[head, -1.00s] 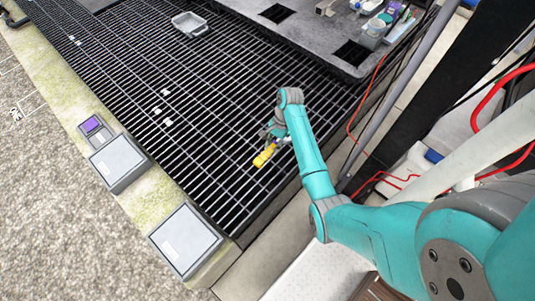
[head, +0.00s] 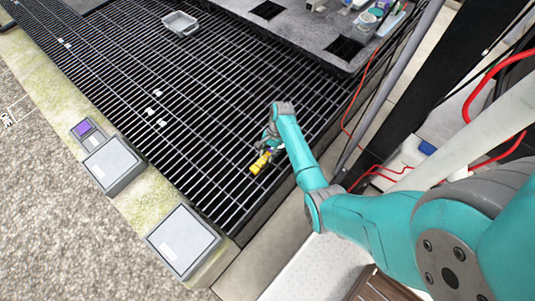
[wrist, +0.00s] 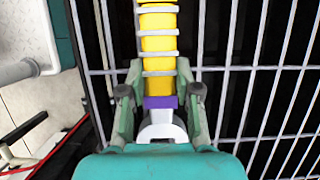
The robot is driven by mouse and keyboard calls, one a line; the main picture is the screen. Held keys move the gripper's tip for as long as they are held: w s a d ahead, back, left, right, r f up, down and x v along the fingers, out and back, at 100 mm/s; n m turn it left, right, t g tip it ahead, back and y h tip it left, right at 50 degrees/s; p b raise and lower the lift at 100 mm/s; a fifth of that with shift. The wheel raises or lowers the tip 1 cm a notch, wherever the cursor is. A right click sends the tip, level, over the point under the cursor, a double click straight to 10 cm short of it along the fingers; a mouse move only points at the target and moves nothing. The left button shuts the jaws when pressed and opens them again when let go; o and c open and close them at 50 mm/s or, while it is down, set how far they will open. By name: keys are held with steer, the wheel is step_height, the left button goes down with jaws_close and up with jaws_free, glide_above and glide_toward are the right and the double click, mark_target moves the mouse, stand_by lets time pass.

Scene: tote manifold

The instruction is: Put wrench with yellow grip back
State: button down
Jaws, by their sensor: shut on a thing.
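The wrench with the yellow grip (head: 260,163) is in my gripper (head: 269,148), above the dark metal grating. In the wrist view the yellow grip (wrist: 158,40) has pale bands across it and a purple band at its lower end. It points away from the camera, up the picture. Two fingers of my gripper (wrist: 160,95) stand on either side of it, shut on it.
The grating (head: 195,90) spreads under my gripper. A grey tray (head: 180,23) lies on it at the back. A dark tabletop (head: 300,25) with square holes holds containers (head: 368,20) at the back right. Grey boxes (head: 184,241) line the mossy left kerb (head: 140,212). Red cables (head: 470,95) hang at right.

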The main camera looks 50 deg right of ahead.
steer(key=shift+f, duration=0.15)
steer(key=c, duration=0.8)
jaws_free()
